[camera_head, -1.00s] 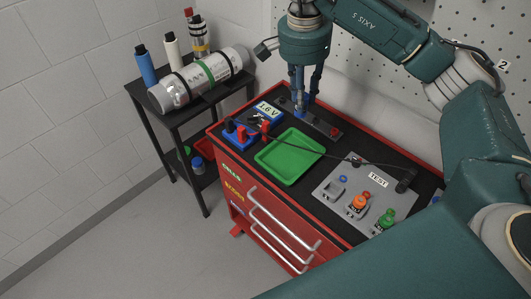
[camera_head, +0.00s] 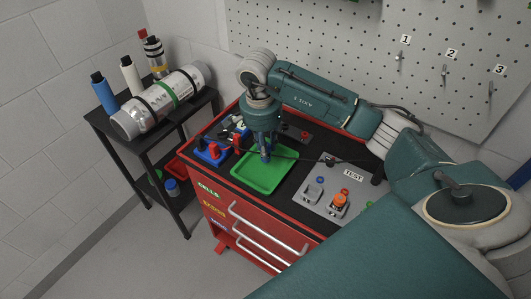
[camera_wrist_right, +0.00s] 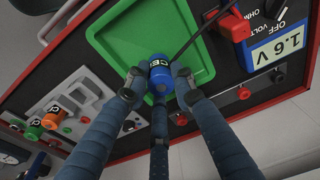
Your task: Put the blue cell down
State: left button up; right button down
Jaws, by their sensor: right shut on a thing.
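The blue cell (camera_wrist_right: 160,75) sits between the fingers of my right gripper (camera_wrist_right: 158,90) in the right wrist view, over the green tray (camera_wrist_right: 120,45). In the head view my right gripper (camera_head: 265,157) points down over the back part of the green tray (camera_head: 262,181). The fingers hide the cell there. I cannot tell whether the cell touches the tray floor. The rest of the tray is empty. My left gripper is not in view.
The meter (camera_wrist_right: 276,46) reads 1.6 V beside the tray; its dark lead crosses the tray. The grey TEST panel (camera_head: 313,205) holds an orange cell (camera_head: 338,200). A black side stand with a silver cylinder (camera_head: 160,101) and bottles is at left.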

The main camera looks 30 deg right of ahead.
jog(key=shift+f, duration=0.35)
notch_tip(320, 180, down, 2)
jog(key=shift+f+p, duration=0.2)
jog(key=shift+p, duration=0.25)
jog(key=shift+f, duration=0.6)
jog(key=c, duration=1.5)
grip_release()
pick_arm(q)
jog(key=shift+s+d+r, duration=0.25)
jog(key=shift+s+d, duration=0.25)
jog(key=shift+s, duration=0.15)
pick_arm(e)
jog(key=shift+o, duration=0.2)
jog(key=shift+r, duration=0.1)
